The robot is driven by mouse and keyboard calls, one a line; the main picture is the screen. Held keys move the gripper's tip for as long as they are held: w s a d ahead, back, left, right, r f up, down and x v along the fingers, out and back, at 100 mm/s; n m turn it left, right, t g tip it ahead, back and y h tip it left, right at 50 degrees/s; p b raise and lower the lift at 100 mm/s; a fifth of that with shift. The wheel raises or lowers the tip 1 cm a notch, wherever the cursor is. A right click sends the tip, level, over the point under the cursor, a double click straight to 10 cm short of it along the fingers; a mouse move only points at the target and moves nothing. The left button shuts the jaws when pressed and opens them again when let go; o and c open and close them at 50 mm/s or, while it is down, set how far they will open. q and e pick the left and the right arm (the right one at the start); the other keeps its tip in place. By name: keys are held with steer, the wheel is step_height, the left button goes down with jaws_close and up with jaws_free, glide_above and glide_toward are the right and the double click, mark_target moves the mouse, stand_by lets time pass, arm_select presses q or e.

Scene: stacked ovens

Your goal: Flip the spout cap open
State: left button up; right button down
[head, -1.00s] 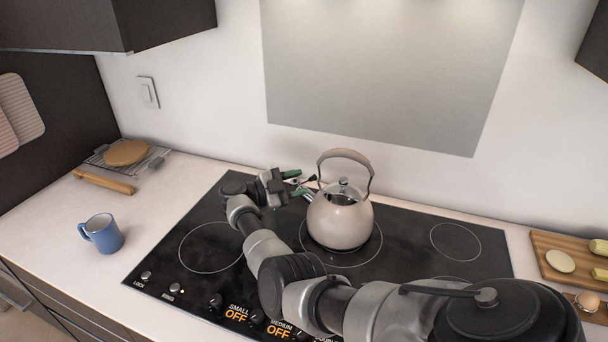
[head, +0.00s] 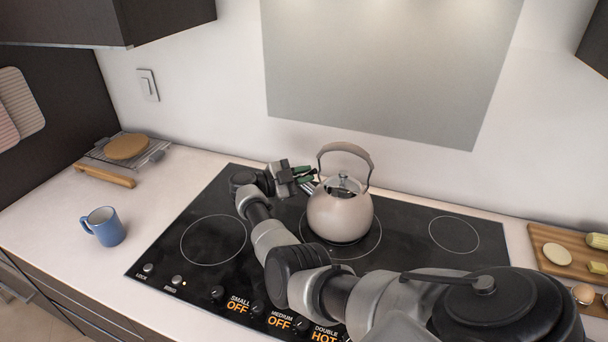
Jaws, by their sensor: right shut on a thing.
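A beige kettle (head: 340,214) stands upright on the middle burner of the black cooktop, its handle arched above the lid. Its spout points left toward my right gripper (head: 308,179). The spout cap is small and mostly hidden by the green-tipped fingers, so I cannot tell whether it is open. My right gripper is shut at the spout's tip, on what seems to be the spout cap. My left gripper is not in view.
The cooktop (head: 410,228) has free room right of the kettle. A blue mug (head: 103,227), a rolling pin (head: 104,175) and a rack with a round bread (head: 127,147) are at the left. A cutting board with food (head: 545,262) is at the right. The wall is close behind the kettle.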

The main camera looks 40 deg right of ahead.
steer(key=shift+s+d+f+m+t+y, duration=0.15)
steer(key=shift+m+t+y, duration=0.25)
steer(key=shift+m+y, duration=0.35)
steer(key=c, duration=1.1)
jaws_free()
steer(key=b+v, duration=0.4)
steer(key=v, duration=0.7)
